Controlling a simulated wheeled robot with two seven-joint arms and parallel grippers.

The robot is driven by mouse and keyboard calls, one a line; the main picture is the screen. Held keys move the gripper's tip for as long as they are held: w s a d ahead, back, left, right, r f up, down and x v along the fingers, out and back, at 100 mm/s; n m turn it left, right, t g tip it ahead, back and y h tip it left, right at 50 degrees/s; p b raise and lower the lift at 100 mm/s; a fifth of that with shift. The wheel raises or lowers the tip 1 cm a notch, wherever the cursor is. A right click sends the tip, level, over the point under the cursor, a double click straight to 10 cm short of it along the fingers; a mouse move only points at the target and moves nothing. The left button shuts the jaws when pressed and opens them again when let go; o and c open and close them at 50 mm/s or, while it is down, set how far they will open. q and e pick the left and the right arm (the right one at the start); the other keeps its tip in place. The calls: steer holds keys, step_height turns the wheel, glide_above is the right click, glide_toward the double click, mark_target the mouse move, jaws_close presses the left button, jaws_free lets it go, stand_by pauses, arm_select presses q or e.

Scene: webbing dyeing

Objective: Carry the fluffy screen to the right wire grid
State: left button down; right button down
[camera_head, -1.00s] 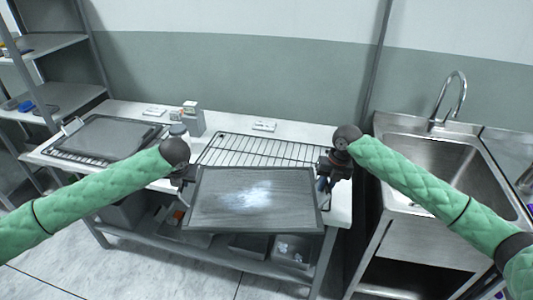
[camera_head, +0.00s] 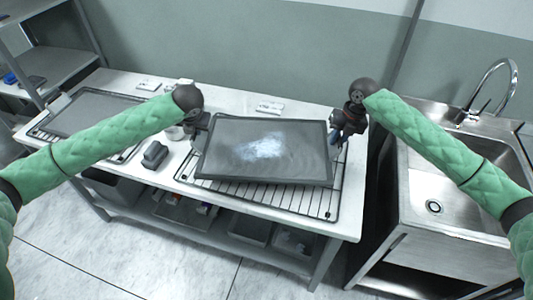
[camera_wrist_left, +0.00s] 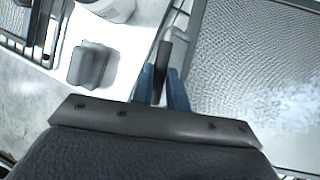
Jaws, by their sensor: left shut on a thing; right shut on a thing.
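The fluffy screen (camera_head: 225,150), a dark-framed grey mesh panel with a white fluffy patch in its middle, is over the right wire grid (camera_head: 318,203) in the head view. The grid shows along the screen's front and right edges; I cannot tell whether they touch. My left gripper (camera_head: 200,135) is shut on the screen's left edge. In the left wrist view its blue fingers (camera_wrist_left: 161,88) pinch the dark frame, with the mesh (camera_wrist_left: 235,60) to the right. My right gripper (camera_head: 335,132) is shut on the screen's right edge.
Another dark screen (camera_head: 95,114) lies on the left wire grid (camera_head: 50,135). A small dark block (camera_head: 154,154) stands on the white table (camera_head: 345,222) between the grids. A sink (camera_head: 440,185) stands to the right. White labels (camera_head: 269,107) lie at the back.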

mark_target(197, 137)
arm_select(q)
steer(key=shift+d+f+b, duration=0.1)
steer(key=shift+d+b, duration=0.05)
steer(key=shift+b, duration=0.15)
arm_select(e)
steer(key=shift+a+f, duration=0.15)
